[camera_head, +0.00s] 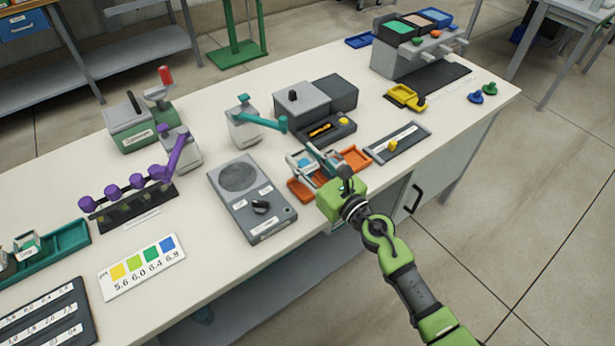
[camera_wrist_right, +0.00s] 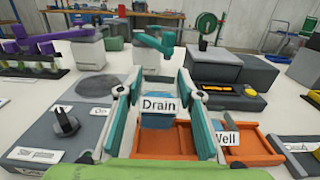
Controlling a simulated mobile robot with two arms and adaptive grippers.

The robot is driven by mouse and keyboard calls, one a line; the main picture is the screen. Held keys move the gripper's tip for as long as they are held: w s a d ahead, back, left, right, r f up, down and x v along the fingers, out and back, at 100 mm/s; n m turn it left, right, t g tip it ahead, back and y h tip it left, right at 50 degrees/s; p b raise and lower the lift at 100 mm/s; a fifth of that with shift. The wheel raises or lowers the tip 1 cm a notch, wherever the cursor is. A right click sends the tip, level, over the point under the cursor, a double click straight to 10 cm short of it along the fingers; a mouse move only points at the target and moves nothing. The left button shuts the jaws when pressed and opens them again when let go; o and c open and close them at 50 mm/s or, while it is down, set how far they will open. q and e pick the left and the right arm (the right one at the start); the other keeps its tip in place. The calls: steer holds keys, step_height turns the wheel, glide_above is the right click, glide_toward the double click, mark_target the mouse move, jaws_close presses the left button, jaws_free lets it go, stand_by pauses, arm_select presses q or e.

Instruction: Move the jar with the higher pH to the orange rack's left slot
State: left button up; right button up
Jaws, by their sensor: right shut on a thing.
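My right gripper (camera_wrist_right: 162,128) is shut on a small clear jar with blue contents (camera_wrist_right: 157,122). A white label reading "Drain" shows at the jar between the fingers. In the head view the right gripper (camera_head: 318,162) is over the orange rack (camera_head: 355,157), at its left part. In the wrist view the rack (camera_wrist_right: 256,150) lies below and around the jar; I cannot tell whether the jar touches its floor. A "Well" label (camera_wrist_right: 228,138) shows at the rack's right part, partly behind a finger. My left gripper is not in view.
A pH colour card (camera_head: 143,266) runs from yellow 5.6 to blue 6.8. A teal tray (camera_head: 65,240) at far left holds small labelled containers. A grey stirrer plate (camera_head: 250,200) stands left of the rack, and a dark tray (camera_head: 400,140) lies right of it.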

mark_target(311, 174)
steer(key=f+b, duration=0.2)
steer(key=f, duration=0.1)
steer(key=shift+s+d+f+b, duration=0.2)
steer(key=shift+d+b, duration=0.1)
steer(key=shift+d, duration=0.1)
steer(key=shift+f, duration=0.3)
steer(key=o, duration=0.9)
steer(key=shift+c, duration=0.2)
